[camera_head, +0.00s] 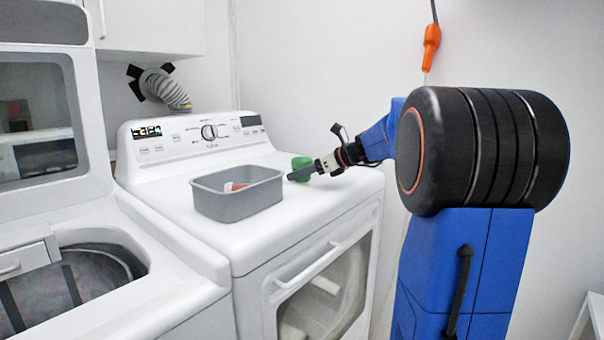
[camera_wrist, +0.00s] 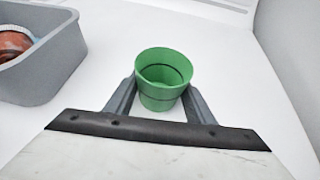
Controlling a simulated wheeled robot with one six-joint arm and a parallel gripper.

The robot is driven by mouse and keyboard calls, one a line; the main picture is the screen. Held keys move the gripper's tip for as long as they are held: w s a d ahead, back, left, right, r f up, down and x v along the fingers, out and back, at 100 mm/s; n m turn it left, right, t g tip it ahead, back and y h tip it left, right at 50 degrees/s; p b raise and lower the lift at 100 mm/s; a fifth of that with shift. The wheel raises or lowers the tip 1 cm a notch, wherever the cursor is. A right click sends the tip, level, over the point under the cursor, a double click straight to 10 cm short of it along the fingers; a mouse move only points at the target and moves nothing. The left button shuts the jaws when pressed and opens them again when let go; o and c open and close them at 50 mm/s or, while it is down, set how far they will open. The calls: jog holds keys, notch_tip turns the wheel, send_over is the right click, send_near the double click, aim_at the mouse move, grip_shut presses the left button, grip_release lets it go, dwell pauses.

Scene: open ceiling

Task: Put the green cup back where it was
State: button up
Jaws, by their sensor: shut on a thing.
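The green cup (camera_wrist: 162,75) is upright between the two fingers of my gripper (camera_wrist: 160,98) in the wrist view. The fingers are shut on its sides, and the cup looks empty inside. In the head view the green cup (camera_head: 301,163) shows at the back right of the white dryer top (camera_head: 330,185), partly hidden behind my gripper (camera_head: 298,173). I cannot tell whether the cup's base touches the dryer top.
A grey bin (camera_head: 240,205) stands on the dryer top to the left of the cup, with a reddish-brown and white item (camera_wrist: 12,44) in it. The control panel (camera_head: 200,132) rises behind. An open washer (camera_head: 70,270) is at left. The dryer top right of the bin is clear.

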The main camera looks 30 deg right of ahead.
jog(key=shift+f, duration=0.1)
jog(key=o, duration=1.1)
jog(key=v, duration=1.2)
